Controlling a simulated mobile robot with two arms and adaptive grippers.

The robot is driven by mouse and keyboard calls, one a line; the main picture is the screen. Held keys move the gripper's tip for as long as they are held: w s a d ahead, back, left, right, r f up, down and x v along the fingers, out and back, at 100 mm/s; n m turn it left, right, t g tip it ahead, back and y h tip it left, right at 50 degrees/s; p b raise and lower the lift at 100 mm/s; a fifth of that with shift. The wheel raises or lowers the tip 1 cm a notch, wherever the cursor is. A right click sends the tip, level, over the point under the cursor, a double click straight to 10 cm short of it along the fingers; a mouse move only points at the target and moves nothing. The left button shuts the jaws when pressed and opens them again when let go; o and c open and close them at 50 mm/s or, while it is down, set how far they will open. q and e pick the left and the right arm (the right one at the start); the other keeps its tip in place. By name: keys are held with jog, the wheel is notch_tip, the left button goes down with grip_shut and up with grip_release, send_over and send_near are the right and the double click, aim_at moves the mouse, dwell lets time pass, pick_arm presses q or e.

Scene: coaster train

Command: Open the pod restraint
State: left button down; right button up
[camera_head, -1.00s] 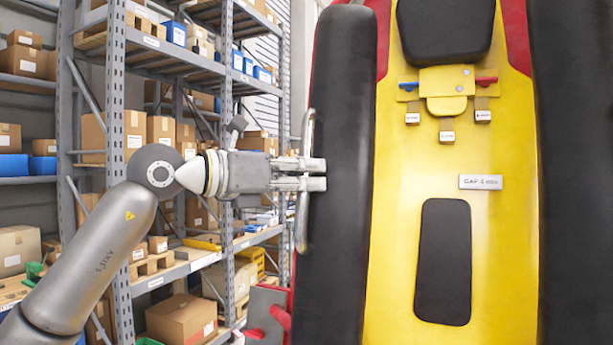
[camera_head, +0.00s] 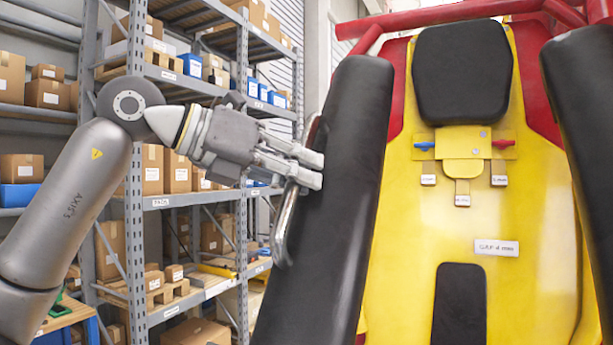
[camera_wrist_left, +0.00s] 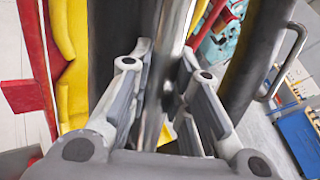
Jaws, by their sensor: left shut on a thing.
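The pod is a yellow seat (camera_head: 510,240) with a black headrest (camera_head: 462,72) and red sides. Its restraint shows as two long black padded bars, one on the left (camera_head: 335,190) and one on the right (camera_head: 590,110). A curved metal handle (camera_head: 283,232) is on the outer side of the left bar. My left gripper (camera_head: 310,170) is shut around this handle, beside the bar. In the left wrist view the handle (camera_wrist_left: 168,50) runs between the two fingers (camera_wrist_left: 160,95). My right gripper is not in view.
Grey shelving (camera_head: 138,210) with cardboard boxes and blue bins stands behind my left arm. A red tubular frame (camera_head: 455,15) crosses above the seat. In the left wrist view another metal handle (camera_wrist_left: 288,68) shows beside a black bar at the right.

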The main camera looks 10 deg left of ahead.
pick_arm(q)
jog(key=shift+n+g+y, duration=0.4)
jog(key=shift+g+y, duration=0.1)
jog(key=shift+g, duration=0.2)
jog(key=r+p, duration=0.1)
jog(key=r, duration=0.2)
jog(key=s+r+p, duration=0.1)
jog(key=r+p, duration=0.1)
jog(key=r, duration=0.2)
jog(key=shift+s+a+r, duration=0.1)
jog(key=shift+s+a, duration=0.1)
jog(key=shift+s+r+g, duration=0.1)
jog(key=shift+r+g, duration=0.2)
jog(key=shift+r, duration=0.8)
jog(key=shift+a, duration=0.1)
jog(key=c, duration=1.3)
grip_release()
jog(key=shift+c, duration=0.2)
jog(key=v, duration=1.2)
jog(key=shift+s+r, duration=0.1)
jog(key=shift+r, duration=0.05)
jog(key=shift+c, duration=0.2)
